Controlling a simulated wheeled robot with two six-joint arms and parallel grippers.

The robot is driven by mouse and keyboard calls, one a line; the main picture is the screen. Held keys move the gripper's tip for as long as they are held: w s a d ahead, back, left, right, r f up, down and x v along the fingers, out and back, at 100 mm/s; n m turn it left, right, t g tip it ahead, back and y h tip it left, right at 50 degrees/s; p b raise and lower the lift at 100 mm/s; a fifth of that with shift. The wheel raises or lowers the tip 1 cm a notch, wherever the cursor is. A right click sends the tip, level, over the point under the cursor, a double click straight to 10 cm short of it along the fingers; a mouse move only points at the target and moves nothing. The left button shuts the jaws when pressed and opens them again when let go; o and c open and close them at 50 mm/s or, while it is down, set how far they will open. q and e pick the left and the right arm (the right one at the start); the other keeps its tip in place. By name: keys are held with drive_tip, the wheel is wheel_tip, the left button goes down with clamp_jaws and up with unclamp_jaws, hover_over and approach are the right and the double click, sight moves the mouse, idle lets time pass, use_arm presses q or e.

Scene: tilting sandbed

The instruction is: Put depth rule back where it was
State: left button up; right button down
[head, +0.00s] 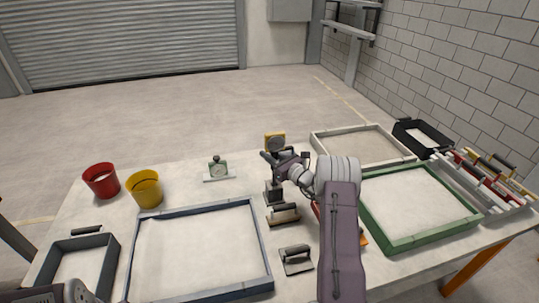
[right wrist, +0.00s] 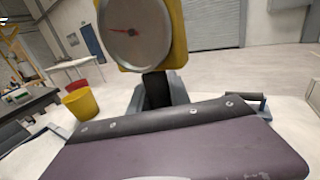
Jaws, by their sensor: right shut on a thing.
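My right gripper (head: 273,159) is in front of a yellow-framed round dial (head: 275,142) on a dark post, near the middle of the table. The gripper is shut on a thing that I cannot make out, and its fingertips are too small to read. In the right wrist view the yellow dial (right wrist: 137,32) stands close beyond a dark screwed edge of my gripper. I cannot pick out the depth rule with certainty in either view. My left gripper is not in view; only part of my left arm shows at the bottom left corner.
A small green dial on a pale base (head: 218,170) stands left of my right gripper. Red (head: 101,181) and yellow (head: 145,189) buckets are farther left. Blue-grey (head: 142,291) and green (head: 458,238) sand frames flank my right arm. Handled trowels (head: 296,259) lie between them.

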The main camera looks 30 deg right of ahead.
drive_tip(key=shift+s+f, duration=0.1)
drive_tip(key=c, duration=1.2)
unclamp_jaws()
drive_tip(key=b+v, duration=0.2)
drive_tip(key=v, duration=1)
